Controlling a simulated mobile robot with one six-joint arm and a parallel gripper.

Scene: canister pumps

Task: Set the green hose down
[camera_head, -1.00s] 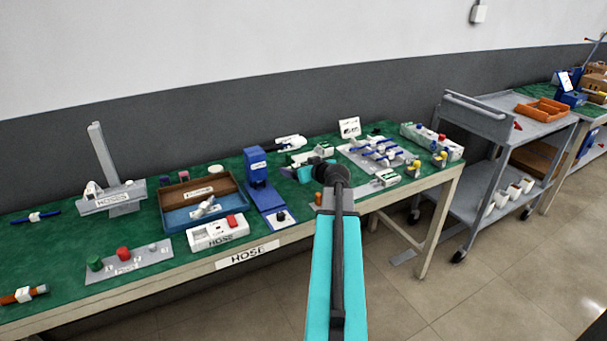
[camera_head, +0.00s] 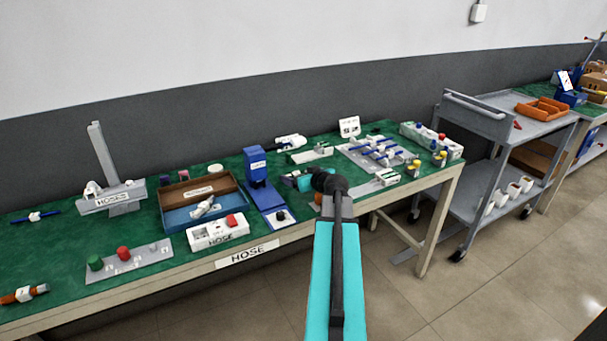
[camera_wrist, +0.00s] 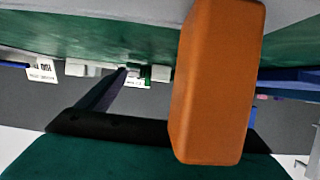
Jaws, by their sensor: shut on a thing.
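My gripper (camera_head: 290,180) is at the end of my arm, low over the middle of the green bench and right of the blue stand. It is shut on the green hose, which is mostly hidden in both views. In the wrist view a grey finger of my gripper (camera_wrist: 122,74) shows, with a small green patch beside its tip; I cannot tell whether that patch is the hose. An orange block (camera_wrist: 217,80) fills the right of the wrist view and hides the other finger. I cannot tell if the hose touches the bench.
The blue stand (camera_head: 257,168) is just left of my gripper. A plate with blue-handled parts (camera_head: 355,158) lies to the right. Open green bench (camera_head: 60,245) shows at the left.

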